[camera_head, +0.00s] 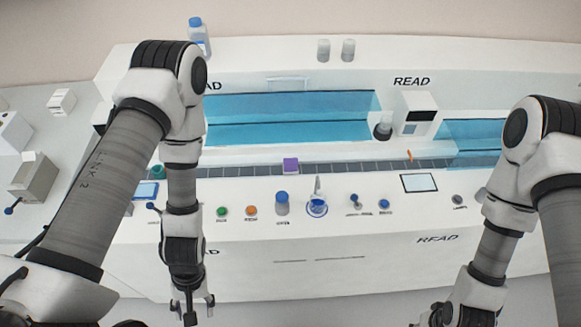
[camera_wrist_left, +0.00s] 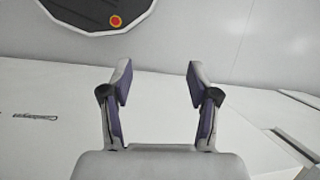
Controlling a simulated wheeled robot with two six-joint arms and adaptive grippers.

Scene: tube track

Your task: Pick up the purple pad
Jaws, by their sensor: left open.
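The purple pad (camera_head: 290,165) is a small purple block on the dark segmented track (camera_head: 345,166) in the middle of the white machine. My left gripper (camera_head: 192,312) hangs low in front of the machine, to the left of the pad and nearer to me. In the left wrist view its two fingers (camera_wrist_left: 158,88) are apart with nothing between them. The pad does not show in that view. My right gripper (camera_head: 437,318) is at the bottom edge of the head view, partly cut off and too small to read.
Knobs and buttons, including a green one (camera_head: 222,211) and an orange one (camera_head: 251,211), line the front panel. Blue transparent covers (camera_head: 290,118) lie behind the track.

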